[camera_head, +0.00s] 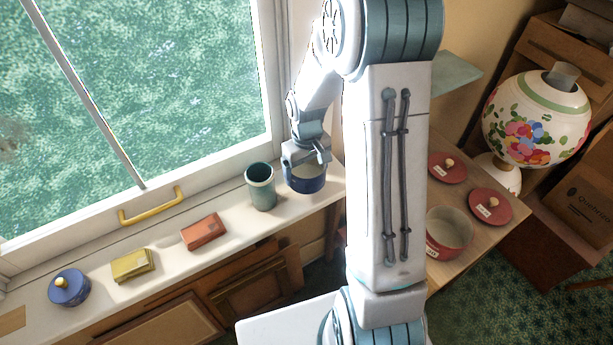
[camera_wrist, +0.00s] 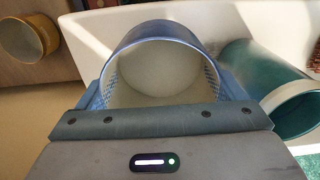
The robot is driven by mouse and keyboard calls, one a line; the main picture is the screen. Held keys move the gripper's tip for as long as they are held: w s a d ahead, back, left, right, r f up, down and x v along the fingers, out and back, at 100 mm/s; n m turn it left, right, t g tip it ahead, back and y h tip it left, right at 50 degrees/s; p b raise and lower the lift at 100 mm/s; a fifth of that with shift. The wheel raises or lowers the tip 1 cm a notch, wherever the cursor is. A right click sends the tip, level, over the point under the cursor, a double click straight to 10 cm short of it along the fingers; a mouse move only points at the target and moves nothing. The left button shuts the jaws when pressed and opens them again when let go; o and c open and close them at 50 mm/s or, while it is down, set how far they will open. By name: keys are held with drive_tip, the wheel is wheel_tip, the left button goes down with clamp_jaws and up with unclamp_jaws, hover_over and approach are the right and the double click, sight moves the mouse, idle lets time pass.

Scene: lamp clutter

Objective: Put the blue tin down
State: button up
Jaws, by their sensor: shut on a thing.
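The blue tin (camera_head: 308,185) is round and open-topped, with a pale inside, at the right end of the white windowsill (camera_head: 222,262). My gripper (camera_head: 311,160) is shut on it from above. In the wrist view the tin (camera_wrist: 158,75) sits between the fingers, its open mouth facing the camera. The tin looks upright and very near the sill; I cannot tell whether its base touches it. A round blue piece with a yellow knob (camera_head: 69,289) lies at the sill's left end.
A green cup (camera_head: 260,190) stands close to the tin's left. An orange-red block (camera_head: 205,231) and a yellow block (camera_head: 134,266) lie farther left. A red pot (camera_head: 449,246), red lids (camera_head: 490,207) and a flowered lamp (camera_head: 535,122) are at right. My arm hides the middle.

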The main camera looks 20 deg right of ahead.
sight(307, 171)
drive_tip(key=shift+f, duration=2)
drive_tip(key=shift+f, duration=0.25)
drive_tip(key=o, duration=0.8)
drive_tip(key=shift+r, duration=0.1)
drive_tip(key=shift+c, duration=0.2)
drive_tip(key=shift+r, duration=0.1)
